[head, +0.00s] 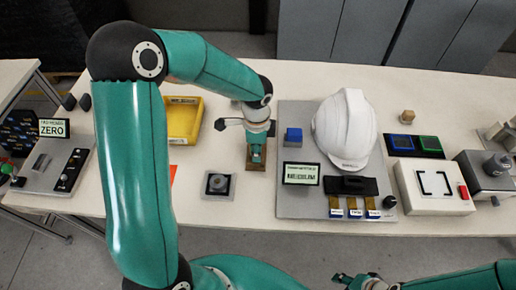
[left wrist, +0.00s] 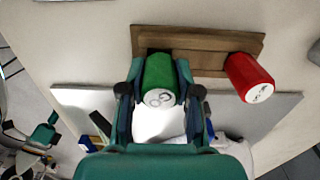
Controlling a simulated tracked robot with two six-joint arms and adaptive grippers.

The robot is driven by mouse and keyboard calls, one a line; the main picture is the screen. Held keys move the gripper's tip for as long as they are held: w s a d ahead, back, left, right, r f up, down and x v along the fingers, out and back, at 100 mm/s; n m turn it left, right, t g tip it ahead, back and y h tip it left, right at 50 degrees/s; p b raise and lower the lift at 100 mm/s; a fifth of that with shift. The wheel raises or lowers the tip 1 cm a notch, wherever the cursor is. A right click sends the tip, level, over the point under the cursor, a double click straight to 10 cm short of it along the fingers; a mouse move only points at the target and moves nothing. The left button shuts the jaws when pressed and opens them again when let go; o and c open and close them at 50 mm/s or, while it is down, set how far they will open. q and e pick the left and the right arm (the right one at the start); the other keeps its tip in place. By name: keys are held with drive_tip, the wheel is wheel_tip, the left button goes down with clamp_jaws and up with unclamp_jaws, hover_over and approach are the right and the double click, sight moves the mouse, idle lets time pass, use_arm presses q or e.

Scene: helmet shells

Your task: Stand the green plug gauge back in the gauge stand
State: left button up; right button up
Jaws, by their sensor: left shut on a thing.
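In the left wrist view the green plug gauge (left wrist: 159,76) sits between the two fingers of my left gripper (left wrist: 163,95), which is shut on it. The gauge's far end meets the left part of the wooden gauge stand (left wrist: 205,58); I cannot tell how deep it sits in a socket. A red gauge (left wrist: 250,80) stands at the right end of the stand. In the head view my left gripper (head: 256,148) points down over the stand (head: 256,167) and hides most of it. My right gripper (head: 362,282) is small at the bottom edge, away from the table things.
A yellow bin (head: 184,118) stands left of the stand. A grey plate (head: 290,205) with a white helmet shell (head: 345,130) and a blue block (head: 293,135) lies close on the right. A dark square fixture (head: 218,185) is in front left.

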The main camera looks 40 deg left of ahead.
use_arm(q)
drive_tip(key=shift+f+b, duration=0.45)
drive_tip(key=shift+f, duration=0.1)
idle(0.4)
idle(0.5)
drive_tip(key=o, duration=1)
drive_tip(key=shift+o, duration=0.2)
wheel_tip(320, 180, up, 12)
drive_tip(key=shift+f, duration=0.1)
